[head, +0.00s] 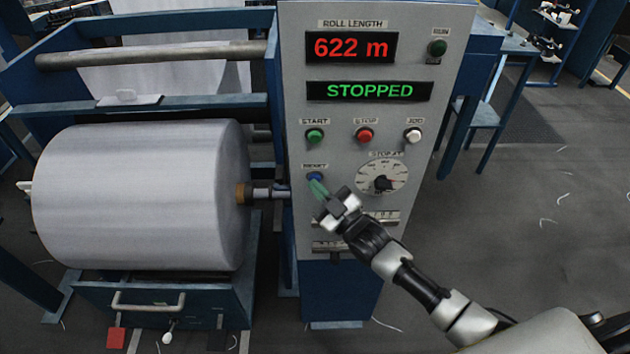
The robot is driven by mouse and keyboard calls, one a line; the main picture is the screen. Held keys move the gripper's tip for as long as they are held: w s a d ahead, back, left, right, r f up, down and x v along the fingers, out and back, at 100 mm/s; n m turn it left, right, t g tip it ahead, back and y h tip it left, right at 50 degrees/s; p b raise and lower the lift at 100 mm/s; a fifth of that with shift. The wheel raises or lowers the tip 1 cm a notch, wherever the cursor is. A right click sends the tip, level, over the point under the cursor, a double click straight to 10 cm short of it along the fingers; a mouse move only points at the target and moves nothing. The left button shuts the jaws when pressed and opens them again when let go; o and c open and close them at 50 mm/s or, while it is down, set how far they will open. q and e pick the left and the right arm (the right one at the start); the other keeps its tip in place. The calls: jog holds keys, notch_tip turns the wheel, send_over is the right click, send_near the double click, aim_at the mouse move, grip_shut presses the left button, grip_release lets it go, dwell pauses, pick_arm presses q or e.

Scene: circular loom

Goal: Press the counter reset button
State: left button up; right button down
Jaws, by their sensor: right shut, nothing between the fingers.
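The blue reset button (315,176) sits at the lower left of the grey control panel (384,110), under a label reading RESET. My right gripper (318,188) is shut, with its greenish fingertips right at the button and overlapping its lower edge. I cannot tell whether the tips touch it or press it in. The counter display (352,47) under ROLL LENGTH reads 622 m in red. My left gripper is out of view.
A green start button (315,136), a red stop button (365,135) and a white jog button (413,136) sit above. A dial (382,176) is right of the reset button. The status display (369,91) reads STOPPED. A large white roll (140,195) is at left.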

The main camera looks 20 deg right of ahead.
jog(key=shift+w, duration=0.15)
dwell(0.4)
jog(key=shift+s+a+p, duration=0.2)
jog(key=shift+s+p, duration=0.25)
jog(key=shift+s, duration=0.4)
jog(key=s+p, duration=0.1)
jog(key=s, duration=0.1)
jog(key=s+a+p, duration=0.1)
jog(key=s, duration=0.1)
jog(key=shift+s+a, duration=0.2)
jog(key=shift+s, duration=0.2)
dwell(0.4)
